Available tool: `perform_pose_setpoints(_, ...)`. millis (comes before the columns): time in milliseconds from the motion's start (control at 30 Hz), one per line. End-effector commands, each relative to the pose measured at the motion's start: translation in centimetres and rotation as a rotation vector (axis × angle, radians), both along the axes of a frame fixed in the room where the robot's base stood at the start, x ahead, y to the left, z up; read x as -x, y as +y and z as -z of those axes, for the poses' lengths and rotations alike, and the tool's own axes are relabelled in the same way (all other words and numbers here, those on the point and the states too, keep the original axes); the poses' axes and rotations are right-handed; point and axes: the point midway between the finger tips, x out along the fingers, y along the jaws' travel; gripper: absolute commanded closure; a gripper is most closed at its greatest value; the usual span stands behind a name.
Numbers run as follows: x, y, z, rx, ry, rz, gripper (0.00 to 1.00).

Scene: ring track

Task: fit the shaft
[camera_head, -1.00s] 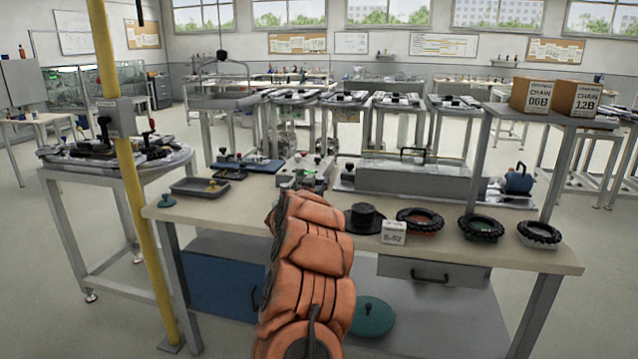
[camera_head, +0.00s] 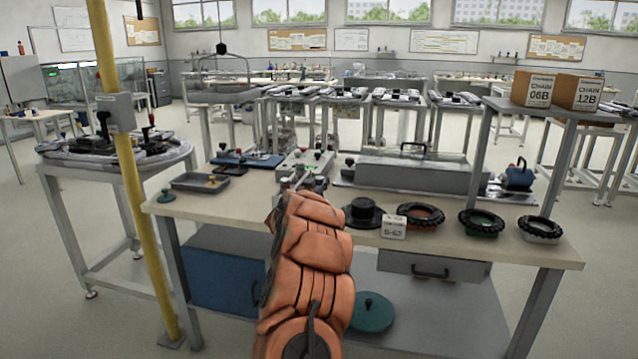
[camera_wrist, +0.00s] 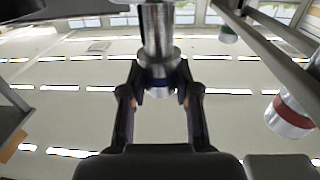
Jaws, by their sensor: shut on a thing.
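In the wrist view my gripper (camera_wrist: 160,95) is shut on a shiny metal shaft (camera_wrist: 158,35). The shaft stands upright in the picture between the two black fingers, with a dark blue band near its lower end. Its upper end runs to the picture's top edge, where I cannot tell what it meets. In the head view my orange-covered arm reaches over the workbench (camera_head: 215,211), and it hides most of the gripper and the shaft. A grey machine block (camera_head: 305,160) with small knobs lies just beyond the arm's end.
A black hat-shaped part (camera_head: 362,213), a white label block (camera_head: 394,227) and black ridged rings (camera_head: 482,222) stand along the bench's right front. A grey tray (camera_head: 200,181) lies at left. A yellow post (camera_head: 130,190) rises at the bench's left. A red-banded cylinder (camera_wrist: 290,115) shows at right.

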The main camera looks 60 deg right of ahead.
Motion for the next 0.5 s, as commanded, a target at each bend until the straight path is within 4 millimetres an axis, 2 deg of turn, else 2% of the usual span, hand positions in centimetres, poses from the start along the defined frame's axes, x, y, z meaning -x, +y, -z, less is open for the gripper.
perform_pose_setpoints(200,0.0,-0.01,0.32,0.003,-0.002,0.0,1.0)
perform_pose_setpoints(233,0.0,0.0,0.32,0.002,-0.002,0.0,0.68)
perform_pose_setpoints(500,0.01,0.0,0.35,0.001,0.0,0.0,0.4)
